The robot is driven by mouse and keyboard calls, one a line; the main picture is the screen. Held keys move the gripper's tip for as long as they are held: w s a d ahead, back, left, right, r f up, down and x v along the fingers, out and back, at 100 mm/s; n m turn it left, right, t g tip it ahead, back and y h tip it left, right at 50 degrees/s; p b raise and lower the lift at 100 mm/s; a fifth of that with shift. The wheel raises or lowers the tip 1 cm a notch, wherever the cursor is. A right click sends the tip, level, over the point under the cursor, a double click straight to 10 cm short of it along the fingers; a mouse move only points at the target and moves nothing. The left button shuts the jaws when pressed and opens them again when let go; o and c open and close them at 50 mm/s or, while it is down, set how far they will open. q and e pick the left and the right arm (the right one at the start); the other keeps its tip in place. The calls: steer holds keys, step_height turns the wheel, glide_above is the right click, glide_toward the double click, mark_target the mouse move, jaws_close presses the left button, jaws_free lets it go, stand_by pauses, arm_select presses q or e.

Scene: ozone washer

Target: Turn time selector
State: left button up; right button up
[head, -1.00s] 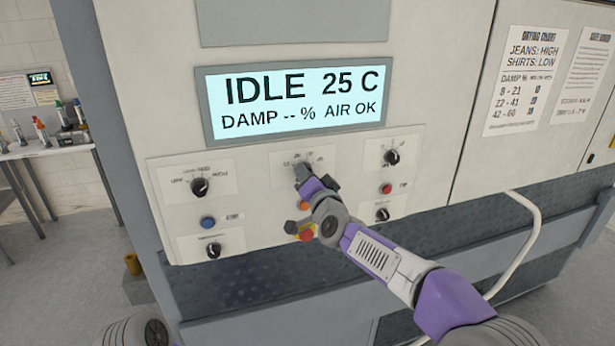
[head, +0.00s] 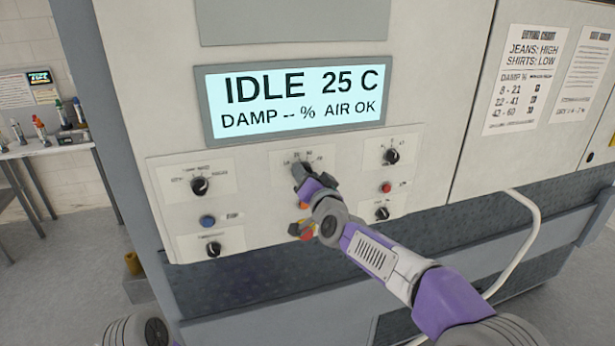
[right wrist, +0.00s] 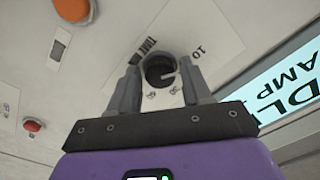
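The time selector, a dark round knob (right wrist: 159,70) with a pale pointer line, sits on a white label plate with TIME and numbers around it. In the head view the label plate (head: 318,156) is at the panel's top middle. My right gripper (head: 303,172) is at this knob and hides most of it. In the right wrist view my right gripper (right wrist: 160,78) has its two fingers apart, one on each side of the knob, with a narrow gap seeming to show beside it. My left gripper is not in view.
Other dark knobs (head: 200,186) (head: 391,157), a blue button (head: 208,222) and a red button (head: 386,188) surround the selector. An orange button and a red-yellow stop button (head: 305,232) lie below, close to my arm. The display (head: 296,100) above reads IDLE 25 C.

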steer(key=shift+o, duration=0.8)
steer(key=b+v, duration=0.2)
steer(key=v, duration=0.5)
steer(key=shift+s, duration=0.3)
steer(key=shift+d, duration=0.1)
